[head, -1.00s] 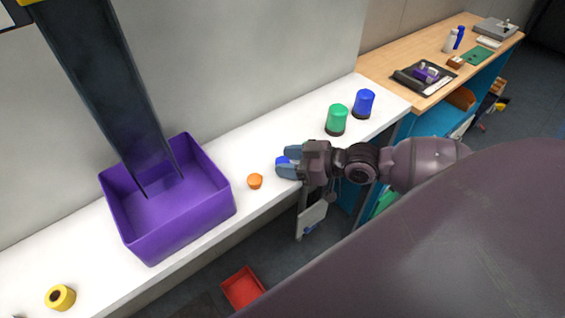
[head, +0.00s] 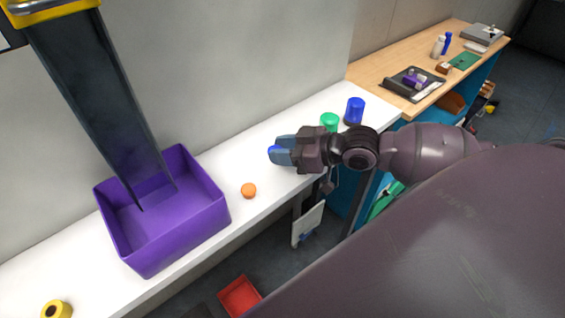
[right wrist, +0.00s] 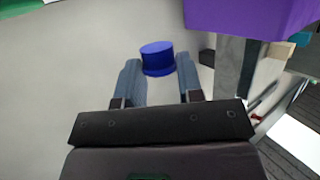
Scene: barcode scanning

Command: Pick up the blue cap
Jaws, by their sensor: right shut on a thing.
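The blue cap (head: 272,150) is at the tips of my right gripper (head: 280,153), partly hidden by the fingers in the head view. In the right wrist view the blue cap (right wrist: 157,60) sits upright between the two fingertips. My right gripper is shut on it and holds it over the white table (head: 262,210), seemingly a little above the surface. My left gripper is not in view.
A purple bin (head: 218,213) stands left, with a dark slab (head: 95,95) reaching into it. An orange cap (head: 249,190) and yellow ring (head: 57,309) lie on the table. Green (head: 329,121) and blue (head: 355,110) cylinders stand behind my right wrist.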

